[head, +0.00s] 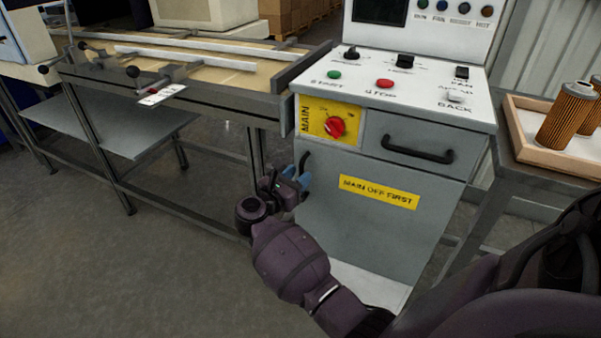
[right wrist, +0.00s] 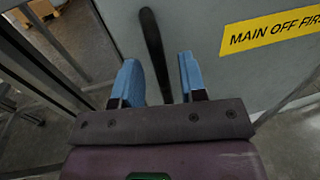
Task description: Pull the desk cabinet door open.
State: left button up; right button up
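The desk cabinet door (head: 375,230) is the grey front panel under the drawer, with a yellow MAIN OFF FIRST label, and looks shut. Its black upright bar handle (head: 303,162) is at the door's left edge. My right gripper (head: 297,181) is at this handle. In the right wrist view, its two blue fingers (right wrist: 160,80) are open, one on each side of the handle (right wrist: 155,50), with a visible gap to both. The handle's lower end is hidden behind the gripper body. My left gripper is not in view.
Above the door are a drawer with a black handle (head: 417,151), a red main switch (head: 335,127) and a control panel (head: 400,85). A metal worktable (head: 190,115) stands close on the left. A tray (head: 555,160) with filter cartridges (head: 568,115) is at right. Open floor (head: 130,270) lies in front.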

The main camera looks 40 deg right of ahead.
jog(key=shift+w+d, duration=0.2)
jog(key=shift+d, duration=0.85)
jog(key=shift+c, duration=0.3)
grip_shut()
